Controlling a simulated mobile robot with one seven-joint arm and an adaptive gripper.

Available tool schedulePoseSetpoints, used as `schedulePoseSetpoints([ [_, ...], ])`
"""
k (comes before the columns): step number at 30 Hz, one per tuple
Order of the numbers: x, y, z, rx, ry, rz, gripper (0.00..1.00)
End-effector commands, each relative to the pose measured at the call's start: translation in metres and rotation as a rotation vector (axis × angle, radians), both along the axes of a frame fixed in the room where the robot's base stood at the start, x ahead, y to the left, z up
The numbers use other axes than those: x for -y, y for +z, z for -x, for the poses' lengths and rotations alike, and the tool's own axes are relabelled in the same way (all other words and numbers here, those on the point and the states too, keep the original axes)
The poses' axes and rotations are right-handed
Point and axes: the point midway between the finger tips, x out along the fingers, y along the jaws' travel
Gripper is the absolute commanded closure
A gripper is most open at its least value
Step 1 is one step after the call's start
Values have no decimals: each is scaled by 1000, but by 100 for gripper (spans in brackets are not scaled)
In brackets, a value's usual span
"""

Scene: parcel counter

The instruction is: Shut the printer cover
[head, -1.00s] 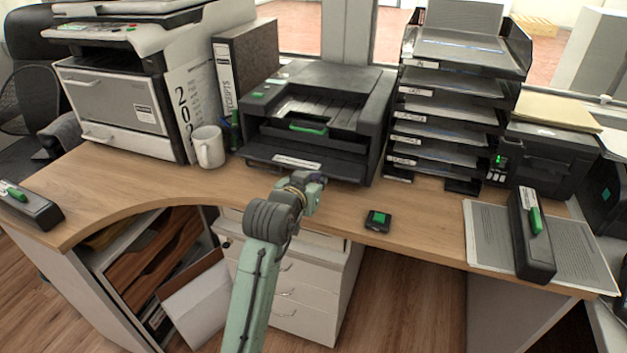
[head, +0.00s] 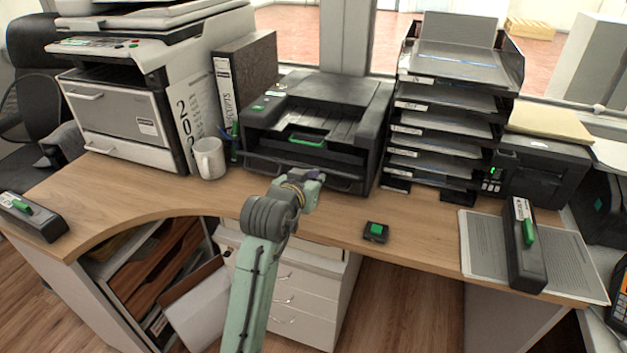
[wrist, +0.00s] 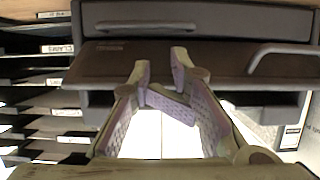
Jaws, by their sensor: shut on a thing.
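The dark printer (head: 375,115) stands at the back middle of the desk. Its front cover (head: 262,165) is a dark panel on the near side; its exact angle is hard to tell. A green part (head: 307,139) shows in the opening above. My gripper (head: 312,178) is at the middle of the printer's front, its tips partly hidden. In the wrist view, which shows the printer upside down, the fingertips (wrist: 163,70) meet the dark cover (wrist: 235,68) and are shut on it. The gripped edge is partly hidden by the fingers.
A white mug (head: 209,158) and a binder (head: 245,90) stand left of the printer. A tray stack (head: 450,105) stands close on its right. A small black block with a green top (head: 376,231) lies on the desk, which is otherwise clear in front.

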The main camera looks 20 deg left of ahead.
Motion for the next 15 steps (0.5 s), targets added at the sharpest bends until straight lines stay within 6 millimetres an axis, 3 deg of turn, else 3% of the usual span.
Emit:
schedulePoseSetpoints([
  [15, 0, 10, -4, 1, 0, 0, 100],
])
